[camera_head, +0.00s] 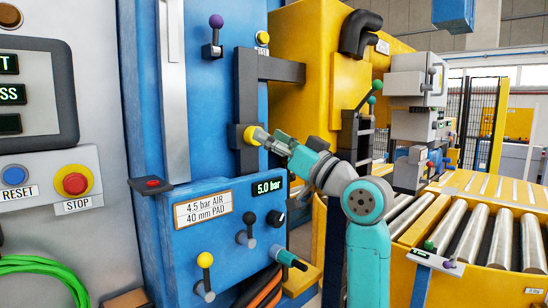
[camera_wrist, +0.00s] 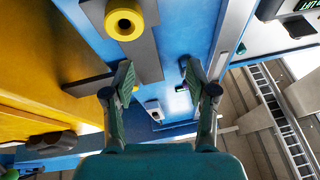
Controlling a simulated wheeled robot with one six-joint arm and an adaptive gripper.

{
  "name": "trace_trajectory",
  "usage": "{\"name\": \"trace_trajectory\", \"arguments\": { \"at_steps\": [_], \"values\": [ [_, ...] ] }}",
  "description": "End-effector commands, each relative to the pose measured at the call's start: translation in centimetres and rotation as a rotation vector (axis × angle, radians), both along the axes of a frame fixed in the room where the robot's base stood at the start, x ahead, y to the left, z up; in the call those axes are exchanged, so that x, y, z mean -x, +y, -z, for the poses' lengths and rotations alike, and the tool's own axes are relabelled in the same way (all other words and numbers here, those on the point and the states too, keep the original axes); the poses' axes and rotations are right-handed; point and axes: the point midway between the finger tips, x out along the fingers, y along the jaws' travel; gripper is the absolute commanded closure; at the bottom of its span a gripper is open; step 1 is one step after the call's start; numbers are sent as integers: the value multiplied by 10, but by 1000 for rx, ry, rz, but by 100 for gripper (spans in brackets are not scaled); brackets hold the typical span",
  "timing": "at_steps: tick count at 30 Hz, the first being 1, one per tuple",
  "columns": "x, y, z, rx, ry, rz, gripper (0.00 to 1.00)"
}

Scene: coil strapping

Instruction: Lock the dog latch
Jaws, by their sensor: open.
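No label that I can read names the dog latch, so I cannot tell for certain which part it is. A yellow round knob (camera_head: 250,135) sits on a dark upright bar (camera_head: 246,88) on the blue machine face. In the wrist view a yellow ring-shaped knob (camera_wrist: 124,20) is at the top, beyond my fingertips. My gripper (camera_wrist: 158,78) is open, with nothing between its fingers. In the head view my gripper (camera_head: 264,139) is close to the yellow knob at its right; contact cannot be told.
A red button (camera_head: 152,183) juts out at the left. A yellow housing (camera_head: 305,75) stands behind my arm. A roller conveyor (camera_head: 485,230) is at the right.

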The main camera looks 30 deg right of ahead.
Motion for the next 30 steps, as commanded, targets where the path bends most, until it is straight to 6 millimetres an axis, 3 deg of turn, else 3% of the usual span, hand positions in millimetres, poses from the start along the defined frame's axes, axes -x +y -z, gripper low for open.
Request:
{"name": "trace_trajectory", "arguments": {
  "at_steps": [3,9,20,23,27,30],
  "values": [
    [-4,-1,18,-15,13,10,43],
    [-6,-1,35,-31,23,20,43],
    [-7,-2,38,-35,26,24,43],
    [-7,-2,38,-35,26,24,63],
    [-7,-2,38,-33,25,24,98],
    [-2,-3,29,4,-1,37,100]
  ]
}}
